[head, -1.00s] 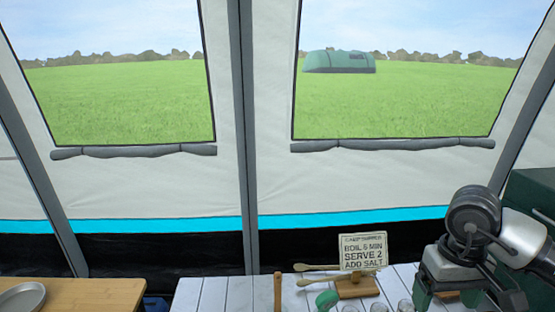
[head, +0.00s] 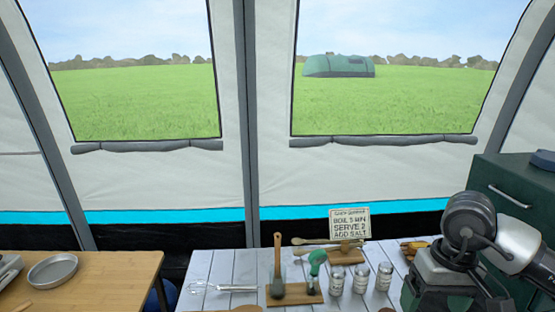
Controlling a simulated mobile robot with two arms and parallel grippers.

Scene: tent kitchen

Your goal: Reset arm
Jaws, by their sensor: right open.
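My right arm and gripper (head: 450,285) are at the lower right, in front of the right end of the white slatted table (head: 215,268). The gripper's jaws point away from me and down, and its fingertips are hard to make out. It seems to hold nothing and is open. My left gripper is not in view.
The white table carries a whisk (head: 222,288), a brush (head: 277,265), a green-headed utensil (head: 316,265), several shakers (head: 360,277) and a sign (head: 349,224). A wooden table (head: 100,265) with a metal pan (head: 52,270) stands left. A green cabinet (head: 510,175) stands right.

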